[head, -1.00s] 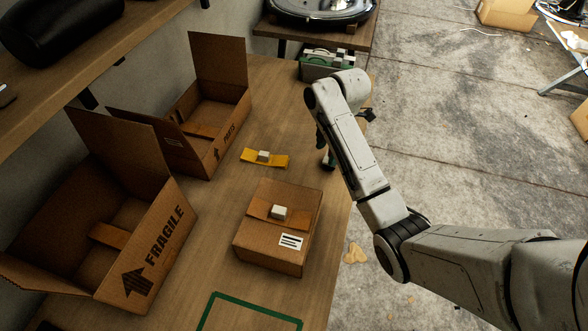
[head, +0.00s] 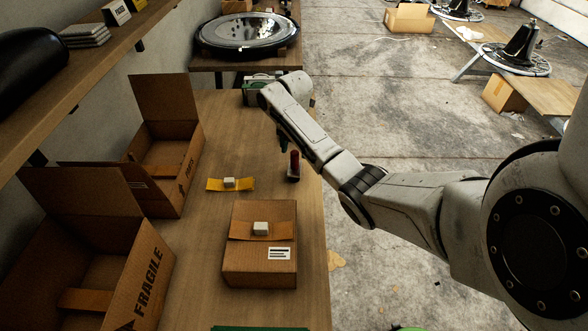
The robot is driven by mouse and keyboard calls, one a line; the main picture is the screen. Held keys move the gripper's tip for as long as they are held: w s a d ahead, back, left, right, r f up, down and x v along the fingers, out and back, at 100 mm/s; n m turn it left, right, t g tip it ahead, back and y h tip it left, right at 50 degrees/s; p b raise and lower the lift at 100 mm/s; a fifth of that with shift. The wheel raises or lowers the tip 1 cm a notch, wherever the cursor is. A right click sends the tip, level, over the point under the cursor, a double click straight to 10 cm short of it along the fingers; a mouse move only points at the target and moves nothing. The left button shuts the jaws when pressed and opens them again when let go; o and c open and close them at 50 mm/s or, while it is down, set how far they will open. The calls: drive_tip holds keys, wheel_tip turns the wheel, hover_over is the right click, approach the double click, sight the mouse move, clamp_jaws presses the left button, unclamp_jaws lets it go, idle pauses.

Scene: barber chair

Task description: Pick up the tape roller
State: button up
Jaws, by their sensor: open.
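An upright item with a red top and a dark base (head: 294,168) stands near the table's right edge; it may be the tape roller, but it is too small to be sure. A green and grey object (head: 256,90) at the table's far end is partly covered by my arm. My gripper (head: 283,138) is mostly hidden behind my forearm; only a dark part of it shows, just behind and left of the red-topped item. It is open, and I see nothing held. I cannot tell whether it touches the item.
A closed carton (head: 232,270) with a small white block on top stands mid-table. A yellow strip (head: 214,185) with another block lies behind it. Open cartons, one marked FRAGILE (head: 150,290), line the left side.

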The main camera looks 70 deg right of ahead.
sight(295, 165)
drive_tip(key=shift+s+a+f, duration=0.1)
drive_tip(key=shift+f, duration=2.15)
clamp_jaws()
drive_tip(key=shift+r, duration=0.1)
